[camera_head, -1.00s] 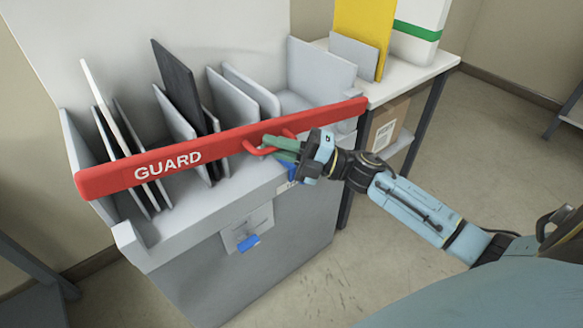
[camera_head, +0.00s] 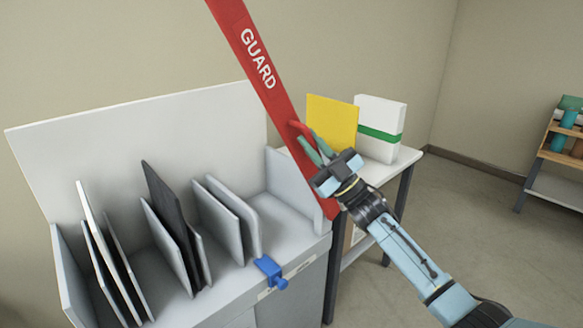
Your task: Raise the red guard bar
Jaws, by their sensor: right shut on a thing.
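The red guard bar (camera_head: 262,75), lettered GUARD, stands steeply tilted up from the right front corner of the grey laminator cabinet (camera_head: 262,306). Its upper end leans left and runs out of the top of the view. My right gripper (camera_head: 312,150) is shut on the bar's red handle (camera_head: 299,130), on the right side of the bar's lower half. The green fingers partly hide the handle. My left gripper is not in view.
Upright panels, one dark (camera_head: 168,205), stand in the open cabinet slots. A blue latch-like part (camera_head: 270,271) sits on the cabinet's front edge. Behind is a white table (camera_head: 408,160) with a yellow board (camera_head: 333,122) and a white box (camera_head: 366,115). A shelf (camera_head: 556,157) stands far right.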

